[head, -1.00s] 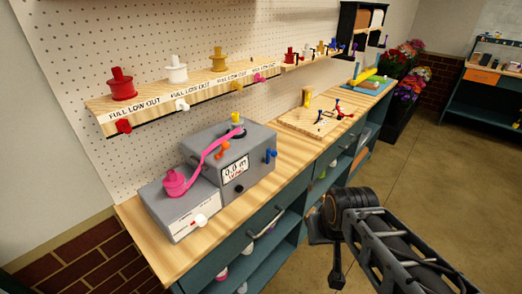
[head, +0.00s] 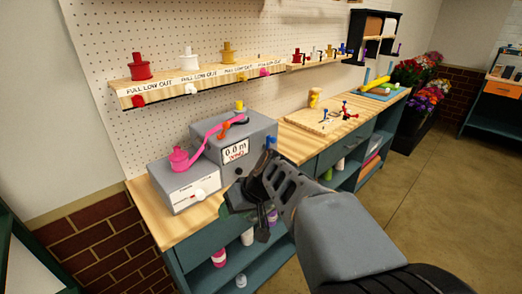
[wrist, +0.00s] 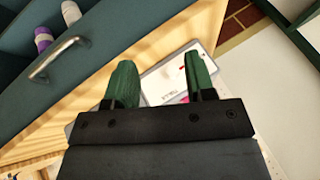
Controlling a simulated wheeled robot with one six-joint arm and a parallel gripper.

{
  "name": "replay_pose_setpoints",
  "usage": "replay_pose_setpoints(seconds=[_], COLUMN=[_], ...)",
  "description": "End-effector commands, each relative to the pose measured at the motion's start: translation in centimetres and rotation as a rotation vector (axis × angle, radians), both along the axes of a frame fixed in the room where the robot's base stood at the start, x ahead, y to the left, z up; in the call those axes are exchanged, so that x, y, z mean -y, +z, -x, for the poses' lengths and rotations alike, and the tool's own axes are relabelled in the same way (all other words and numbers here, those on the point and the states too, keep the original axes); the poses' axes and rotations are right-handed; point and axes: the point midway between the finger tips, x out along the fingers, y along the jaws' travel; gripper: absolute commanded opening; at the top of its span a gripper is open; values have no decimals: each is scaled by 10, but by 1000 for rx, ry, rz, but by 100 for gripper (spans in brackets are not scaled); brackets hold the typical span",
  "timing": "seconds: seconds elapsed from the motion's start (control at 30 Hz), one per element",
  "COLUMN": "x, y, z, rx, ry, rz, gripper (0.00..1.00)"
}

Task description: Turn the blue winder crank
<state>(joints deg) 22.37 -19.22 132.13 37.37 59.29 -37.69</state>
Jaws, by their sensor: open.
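The grey winder (head: 215,152) stands on the wooden bench, with a display reading about 0.0 m. A blue piece, the crank (head: 271,141), shows at its right side; my arm hides its lower part. A pink ribbon (head: 205,133) runs from a pink spool (head: 179,158) on the low front box up to the winder top. My gripper (head: 240,205) is open in front of the winder's right front, apart from the crank as far as I can see. In the wrist view the green fingers (wrist: 160,75) are spread, with the box's pale labelled panel beyond them.
A shelf (head: 190,84) with red, white and yellow spools hangs on the pegboard behind. A wooden board (head: 320,121) with small tools lies farther right on the bench. A drawer handle (wrist: 58,60) sticks out near the gripper.

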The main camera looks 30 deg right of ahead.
Motion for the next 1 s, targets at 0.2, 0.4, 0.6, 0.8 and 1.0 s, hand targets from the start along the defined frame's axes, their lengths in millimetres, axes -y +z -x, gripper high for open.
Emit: replay_pose_setpoints(seconds=[0.2, 0.4, 0.6, 0.8, 1.0], x=[96, 195, 253, 261, 253], y=[0, 22, 35, 40, 40], z=[-61, -72, -64, -82, -121], rx=[430, 826, 1030, 1074, 1072], ry=[-94, -211, -293, -308, -306], rz=[-197, -144, -47, -23, -25], gripper=[50, 50, 50, 50, 50])
